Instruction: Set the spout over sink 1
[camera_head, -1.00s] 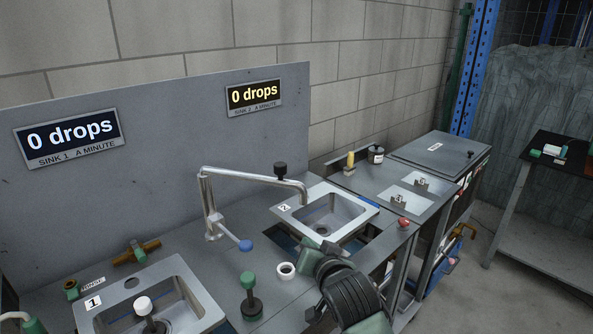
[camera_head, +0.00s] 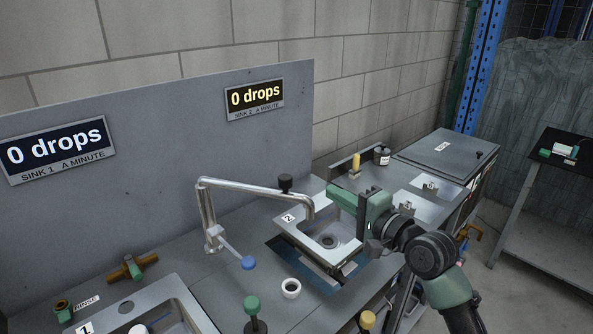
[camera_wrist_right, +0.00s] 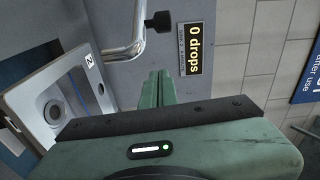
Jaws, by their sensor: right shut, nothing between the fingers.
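The spout (camera_head: 245,187) is a bent silver pipe rising from the counter, its free end hanging over sink 2 (camera_head: 290,232). A black knob (camera_head: 286,183) stands on top near that end, and the spout also shows in the wrist view (camera_wrist_right: 124,42). A lever with a blue end (camera_head: 248,263) is at its base. Sink 1 (camera_head: 180,300) is at the lower left, partly cut off by the frame. My right gripper (camera_head: 333,191) is shut and empty, above the right part of sink 2, to the right of the spout's end and apart from it. My left gripper is out of view.
A white ring (camera_head: 291,288) and a green-topped knob (camera_head: 252,305) are on the front counter. A brass valve (camera_head: 132,267) lies behind sink 1. The upright panel (camera_head: 180,140) backs the counter, with signs reading 0 drops. A yellow-topped item (camera_head: 356,166) and a jar (camera_head: 382,155) stand beyond sink 2.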

